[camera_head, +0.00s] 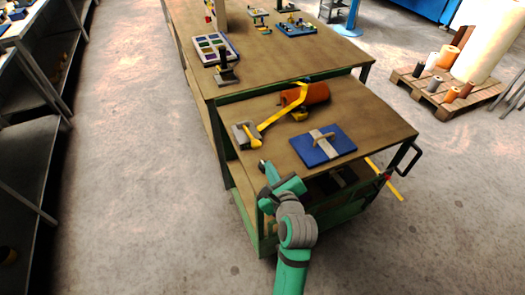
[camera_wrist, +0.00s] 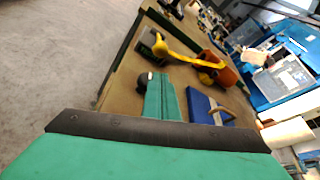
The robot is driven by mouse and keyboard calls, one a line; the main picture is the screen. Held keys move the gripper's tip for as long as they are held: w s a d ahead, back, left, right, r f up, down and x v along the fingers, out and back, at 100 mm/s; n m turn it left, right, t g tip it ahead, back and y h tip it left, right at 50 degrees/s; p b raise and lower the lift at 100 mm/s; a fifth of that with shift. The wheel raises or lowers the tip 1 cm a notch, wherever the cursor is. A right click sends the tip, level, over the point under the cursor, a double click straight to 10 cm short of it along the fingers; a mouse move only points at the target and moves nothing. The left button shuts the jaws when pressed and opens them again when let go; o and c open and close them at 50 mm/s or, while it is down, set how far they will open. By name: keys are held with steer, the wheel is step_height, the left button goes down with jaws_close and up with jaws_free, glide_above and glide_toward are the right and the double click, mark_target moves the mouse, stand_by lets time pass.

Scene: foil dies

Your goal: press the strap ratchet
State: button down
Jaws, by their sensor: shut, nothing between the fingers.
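The strap ratchet (camera_head: 246,134) is a grey block with a yellow handle at the left front of the cart top. A yellow strap (camera_head: 282,113) runs from it to a rust-orange roll (camera_head: 306,94). In the wrist view the ratchet (camera_wrist: 150,40) lies beyond my gripper, with the strap (camera_wrist: 180,47) leading right to the roll (camera_wrist: 227,75). My gripper (camera_head: 263,164) is shut and empty. It is at the cart's front edge, nearer than the ratchet and apart from it. Its dark tip shows in the wrist view (camera_wrist: 144,78).
A blue board (camera_head: 323,146) with a wooden handle lies right of the gripper on the cart top (camera_head: 370,115). A larger table (camera_head: 280,55) behind holds a compartment tray (camera_head: 214,48) and a dark stand (camera_head: 225,73). A pallet (camera_head: 450,92) with rolls stands right.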

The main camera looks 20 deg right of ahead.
steer(key=shift+a, duration=0.1)
steer(key=x, duration=1)
stand_by(0.3)
steer(key=shift+r, duration=0.1)
